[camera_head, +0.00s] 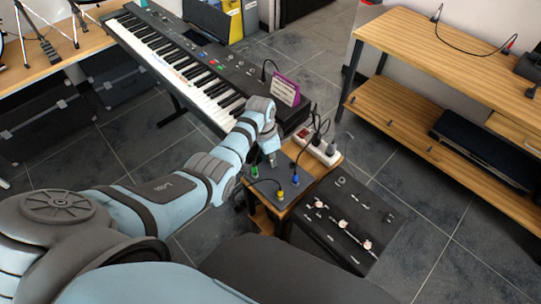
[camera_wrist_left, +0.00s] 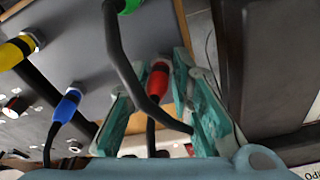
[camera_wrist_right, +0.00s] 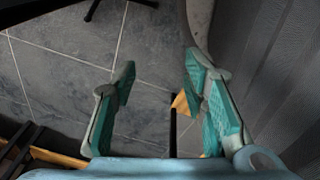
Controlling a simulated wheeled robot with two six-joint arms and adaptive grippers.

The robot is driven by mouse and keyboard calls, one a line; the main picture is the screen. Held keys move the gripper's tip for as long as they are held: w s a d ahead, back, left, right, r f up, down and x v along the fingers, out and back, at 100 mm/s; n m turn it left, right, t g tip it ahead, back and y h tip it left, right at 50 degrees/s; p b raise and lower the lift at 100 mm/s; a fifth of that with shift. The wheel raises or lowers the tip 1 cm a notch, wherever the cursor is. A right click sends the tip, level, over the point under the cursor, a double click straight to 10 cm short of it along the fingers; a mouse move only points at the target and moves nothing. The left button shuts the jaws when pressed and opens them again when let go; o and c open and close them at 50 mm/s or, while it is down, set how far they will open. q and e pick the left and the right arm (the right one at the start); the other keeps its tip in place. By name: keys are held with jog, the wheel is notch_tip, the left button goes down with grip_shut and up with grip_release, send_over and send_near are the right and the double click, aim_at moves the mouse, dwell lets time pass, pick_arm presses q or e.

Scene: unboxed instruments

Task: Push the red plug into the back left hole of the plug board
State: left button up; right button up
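The grey plug board (camera_head: 265,187) lies on a small wooden stand in the head view. A green plug (camera_head: 255,171), a yellow plug (camera_head: 280,195) and a blue plug (camera_head: 295,180) stand in it. My left gripper (camera_head: 271,158) is over the board's back part. In the left wrist view the red plug (camera_wrist_left: 158,78) is between the fingertips of my left gripper (camera_wrist_left: 157,84), which look closed on it. A black cable crosses in front, and the plug's tip and its hole are hidden. My right gripper (camera_wrist_right: 158,80) is open and empty above the floor.
A white power strip (camera_head: 318,150) with plugs and cables stands beside the board. A keyboard (camera_head: 190,70) and a purple sign (camera_head: 285,90) are behind. A dark case with fittings (camera_head: 335,232) stands at the right. Floor beyond is clear.

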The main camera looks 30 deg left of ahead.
pick_arm(q)
jog(key=shift+o, duration=1)
jog(key=shift+w, duration=0.15)
notch_tip(320, 180, up, 12)
jog(key=s+a, duration=0.1)
jog(key=shift+f, duration=0.1)
